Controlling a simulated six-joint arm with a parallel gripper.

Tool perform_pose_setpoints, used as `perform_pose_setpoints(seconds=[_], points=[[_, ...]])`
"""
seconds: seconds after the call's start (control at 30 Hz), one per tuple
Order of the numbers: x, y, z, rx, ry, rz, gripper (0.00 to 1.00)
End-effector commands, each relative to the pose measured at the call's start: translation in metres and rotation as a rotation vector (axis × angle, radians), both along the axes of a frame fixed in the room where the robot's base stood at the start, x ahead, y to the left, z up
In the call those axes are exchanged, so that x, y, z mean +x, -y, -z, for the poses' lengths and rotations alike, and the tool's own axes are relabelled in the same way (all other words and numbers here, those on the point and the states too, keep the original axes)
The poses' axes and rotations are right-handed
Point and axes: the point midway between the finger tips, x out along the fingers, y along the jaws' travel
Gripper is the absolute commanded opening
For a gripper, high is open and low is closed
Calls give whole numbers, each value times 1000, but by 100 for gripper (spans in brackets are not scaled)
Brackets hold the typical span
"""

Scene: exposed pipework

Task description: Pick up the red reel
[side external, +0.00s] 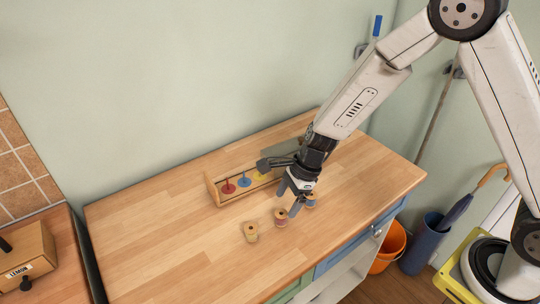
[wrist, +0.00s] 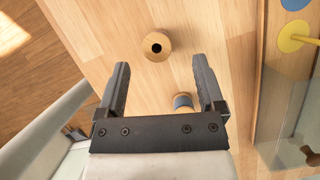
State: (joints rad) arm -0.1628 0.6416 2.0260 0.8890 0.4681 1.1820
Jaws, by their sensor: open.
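The red reel (side external: 281,217) stands on the wooden worktop in the side view, between a yellowish reel (side external: 250,232) and a blue reel (side external: 310,201). My gripper (side external: 289,202) points down just above and behind the red reel, with its jaws open and nothing held. In the wrist view my gripper (wrist: 160,62) shows its two fingers apart. A wooden reel top with a dark hole (wrist: 156,45) lies just beyond the fingertips; its band colour is hidden. The blue reel (wrist: 183,103) sits between the fingers in the picture, partly covered by the gripper.
A wooden rack (side external: 213,190) with red, blue and yellow discs and pegs stands behind the reels; its edge shows at the right of the wrist view. A box (side external: 28,255) sits on the left counter. The worktop's left part is clear.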

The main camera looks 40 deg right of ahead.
Motion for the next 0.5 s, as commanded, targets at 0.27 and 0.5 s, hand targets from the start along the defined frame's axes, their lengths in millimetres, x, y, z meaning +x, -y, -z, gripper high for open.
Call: perform_pose_setpoints(seconds=[0.27,0.5], points=[[-1,-4,11,1,-3,-1,87],[-1,-11,34,0,-3,0,87]])
